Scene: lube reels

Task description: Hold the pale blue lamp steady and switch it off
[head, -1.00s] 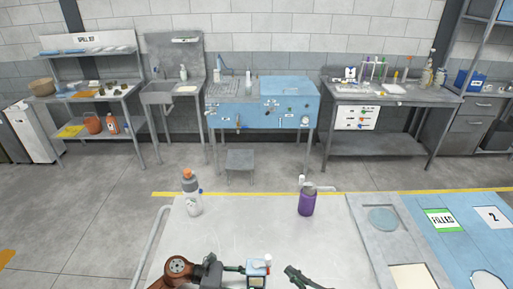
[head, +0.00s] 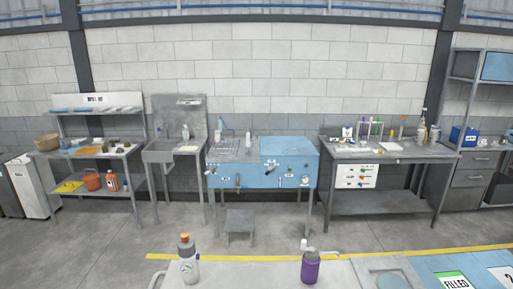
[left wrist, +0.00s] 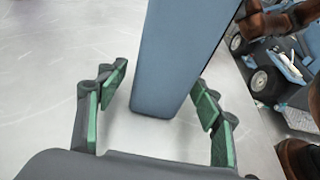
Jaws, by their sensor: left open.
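A blue-grey, smooth block-like body (left wrist: 175,60), apparently the pale blue lamp, stands between the fingers of my left gripper (left wrist: 158,88) in the left wrist view. The gripper is open, with green pads on either side of the body and a gap visible at each side. The lamp's top and its switch are outside this view, so I cannot tell whether it is lit. Neither gripper nor the lamp shows in the head view. My right gripper is not in view.
On the near table in the head view stand a white bottle with an orange cap (head: 188,262) and a purple bottle (head: 310,267) with a white top. A "FILLED" label (head: 454,281) lies at right. Benches stand far back along the wall.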

